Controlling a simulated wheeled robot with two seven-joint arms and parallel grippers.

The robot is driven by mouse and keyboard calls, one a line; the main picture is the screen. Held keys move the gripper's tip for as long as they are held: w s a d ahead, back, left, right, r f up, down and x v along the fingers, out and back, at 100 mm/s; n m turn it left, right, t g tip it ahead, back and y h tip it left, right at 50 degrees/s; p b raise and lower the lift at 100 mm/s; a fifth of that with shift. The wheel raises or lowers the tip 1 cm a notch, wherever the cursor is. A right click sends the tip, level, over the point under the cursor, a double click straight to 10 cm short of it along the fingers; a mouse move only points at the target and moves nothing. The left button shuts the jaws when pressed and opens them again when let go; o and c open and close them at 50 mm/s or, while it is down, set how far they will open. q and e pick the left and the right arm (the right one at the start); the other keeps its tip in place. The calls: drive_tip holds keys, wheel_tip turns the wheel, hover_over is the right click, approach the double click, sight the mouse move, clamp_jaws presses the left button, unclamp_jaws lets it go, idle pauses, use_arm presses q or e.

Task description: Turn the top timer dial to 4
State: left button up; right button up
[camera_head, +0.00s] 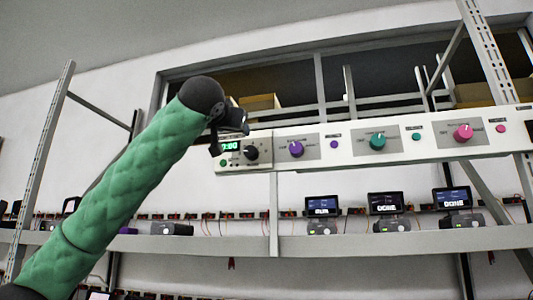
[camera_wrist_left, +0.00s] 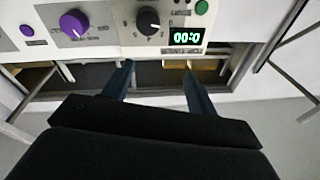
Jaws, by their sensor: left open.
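The black timer dial (camera_head: 251,152) sits at the left end of the white control panel, right of a green lit display (camera_head: 230,146) ending in ":00". A white mark shows on the dial, but the number it points to is too small to read. In the left wrist view, which is upside down, the dial (camera_wrist_left: 148,20) and display (camera_wrist_left: 187,37) are clear. My left gripper (camera_wrist_left: 157,72) is open and empty, its two fingers apart and clear of the dial. In the head view, my left gripper (camera_head: 222,128) is beside the panel's upper left end, its fingers partly hidden.
The panel (camera_head: 345,163) also carries a purple knob (camera_head: 296,149), a teal knob (camera_head: 377,141) and a pink knob (camera_head: 463,132). A shelf (camera_head: 330,247) below holds small devices with screens, two reading "DONE". Metal uprights stand at both sides.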

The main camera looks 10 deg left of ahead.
sight(249, 150)
use_arm(q)
drive_tip(key=w+n, duration=0.1)
drive_tip(key=w, duration=0.2)
drive_tip(key=w+d+f+n+g+p, duration=0.1)
drive_tip(key=w, duration=0.2)
drive_tip(key=w+f+n+p, duration=0.1)
drive_tip(key=w+n, duration=0.1)
drive_tip(key=w, duration=0.1)
drive_tip(key=shift+d+g+h, duration=0.25)
drive_tip(key=shift+g+h, duration=0.05)
drive_tip(key=shift+w, duration=0.3)
use_arm(e)
drive_tip(key=s+d+r+g, duration=0.1)
drive_tip(key=d+r, duration=0.3)
drive_tip(key=r, duration=0.1)
drive_tip(key=shift+s+h, duration=0.15)
drive_tip(key=shift+h, duration=0.25)
use_arm(q)
drive_tip(key=shift+f, duration=0.1)
drive_tip(key=shift+c, duration=0.5)
drive_tip(key=c, duration=0.9)
